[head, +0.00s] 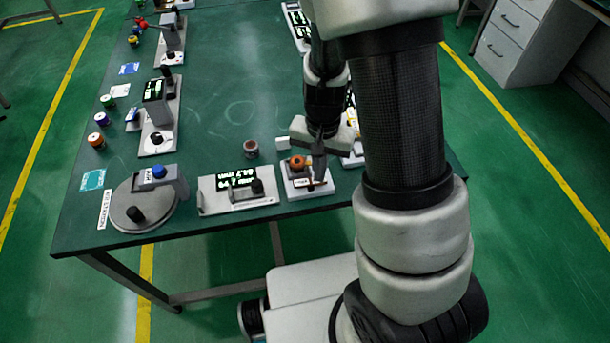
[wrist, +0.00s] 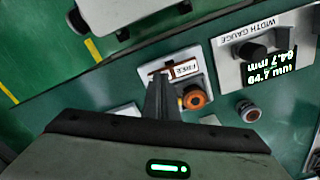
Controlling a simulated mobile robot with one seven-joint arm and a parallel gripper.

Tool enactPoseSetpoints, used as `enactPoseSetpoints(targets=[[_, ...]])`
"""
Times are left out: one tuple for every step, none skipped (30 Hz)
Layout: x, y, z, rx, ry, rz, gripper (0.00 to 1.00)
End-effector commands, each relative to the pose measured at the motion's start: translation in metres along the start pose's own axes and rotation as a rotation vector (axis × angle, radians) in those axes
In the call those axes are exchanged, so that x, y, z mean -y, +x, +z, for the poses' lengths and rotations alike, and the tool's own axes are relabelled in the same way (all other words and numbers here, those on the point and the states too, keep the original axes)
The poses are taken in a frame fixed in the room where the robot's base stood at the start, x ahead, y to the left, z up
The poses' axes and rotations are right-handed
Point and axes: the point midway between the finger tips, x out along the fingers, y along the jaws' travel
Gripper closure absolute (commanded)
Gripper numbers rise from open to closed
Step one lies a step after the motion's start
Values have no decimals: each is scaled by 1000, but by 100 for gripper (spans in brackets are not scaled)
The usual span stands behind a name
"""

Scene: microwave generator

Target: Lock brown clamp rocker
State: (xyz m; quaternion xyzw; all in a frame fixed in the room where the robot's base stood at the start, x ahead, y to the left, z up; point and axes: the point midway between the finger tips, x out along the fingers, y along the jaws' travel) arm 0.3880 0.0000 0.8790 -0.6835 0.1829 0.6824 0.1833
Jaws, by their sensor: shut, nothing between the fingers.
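The clamp unit is a small white plate (head: 292,193) at the table's front edge, with an orange-brown round knob (head: 297,162) on top. In the wrist view the plate (wrist: 203,66) carries a label reading FREE (wrist: 184,69), with brown edging beside it, and the knob (wrist: 195,98) is at its near right. My gripper (head: 319,176) points down over this plate, right of the knob. In the wrist view its shut fingers (wrist: 159,82) are left of the knob, by the label's left end, and hide part of the plate. I cannot tell whether they touch the rocker.
A width gauge (head: 237,190) with a lit display stands left of the clamp plate. A small brown-topped jar (head: 251,149) stands behind. A round grey device (head: 145,204) is at the table's front left corner. The table's middle is clear.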

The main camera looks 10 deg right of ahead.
Motion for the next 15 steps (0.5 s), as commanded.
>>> enactPoseSetpoints(targets=[[0,2,1,2,0,1,100],[0,2,1,2,0,1,100],[0,1,1,2,-1,1,100],[0,1,1,3,-1,1,100],[0,0,1,3,-1,1,100],[0,-1,1,3,-1,1,100],[0,-3,1,2,-1,1,100],[0,-5,1,2,-1,1,100],[0,-8,1,2,0,1,100],[0,-11,1,2,0,1,100],[0,-13,1,2,0,1,100],[0,-17,1,2,0,1,100],[0,-20,1,2,0,1,100],[0,-22,1,2,0,1,100],[0,-25,1,2,0,1,100]])
